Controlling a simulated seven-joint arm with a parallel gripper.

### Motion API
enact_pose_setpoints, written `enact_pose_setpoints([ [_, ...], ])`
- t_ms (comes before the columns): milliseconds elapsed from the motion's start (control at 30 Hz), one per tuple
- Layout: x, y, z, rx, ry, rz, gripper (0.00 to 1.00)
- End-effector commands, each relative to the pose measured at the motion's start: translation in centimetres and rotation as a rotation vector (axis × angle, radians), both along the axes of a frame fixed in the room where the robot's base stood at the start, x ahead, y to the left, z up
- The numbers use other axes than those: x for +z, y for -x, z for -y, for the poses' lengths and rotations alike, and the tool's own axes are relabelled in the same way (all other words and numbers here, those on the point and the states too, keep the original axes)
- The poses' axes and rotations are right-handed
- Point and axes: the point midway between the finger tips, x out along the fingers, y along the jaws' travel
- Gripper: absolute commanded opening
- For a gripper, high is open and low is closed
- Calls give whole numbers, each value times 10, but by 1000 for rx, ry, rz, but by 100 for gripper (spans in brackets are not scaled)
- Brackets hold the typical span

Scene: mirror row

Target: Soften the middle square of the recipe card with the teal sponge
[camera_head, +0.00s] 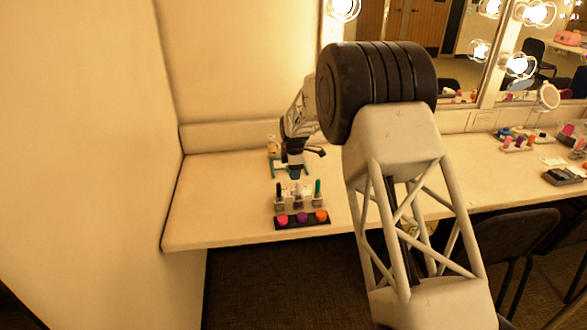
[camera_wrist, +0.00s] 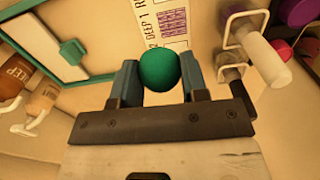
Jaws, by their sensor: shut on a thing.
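My gripper (camera_wrist: 160,88) is shut on the teal sponge (camera_wrist: 158,69), a rounded green-teal piece held between two blue-grey fingers in the wrist view. A pale printed card (camera_wrist: 174,28), apparently the recipe card, lies beyond the sponge; it shows the text "2 DEEP 1" and purple patterned squares. The sponge overlaps part of the card in the picture, and I cannot tell whether they touch or which square is the middle one. In the head view my gripper (camera_head: 295,172) is low over the counter, and the sponge and card are too small to make out.
A teal-edged white tray (camera_wrist: 106,78) with a teal knob lies at left, beside bottles (camera_wrist: 40,100), one labelled "DEEP". At right are clear holders with tubes (camera_wrist: 262,55). In the head view, a dark strip with coloured pots (camera_head: 302,224) lies near the counter's front edge.

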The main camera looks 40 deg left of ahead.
Motion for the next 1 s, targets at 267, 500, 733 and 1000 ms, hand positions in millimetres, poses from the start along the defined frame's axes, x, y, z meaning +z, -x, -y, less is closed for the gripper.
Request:
enact_pose_setpoints([
  [267,-1,1,1,9,0,0,22],
  [500,-2,1,1,8,0,0,22],
  [733,-10,1,1,8,0,0,22],
  [1000,-29,1,1,8,1,-1,22],
])
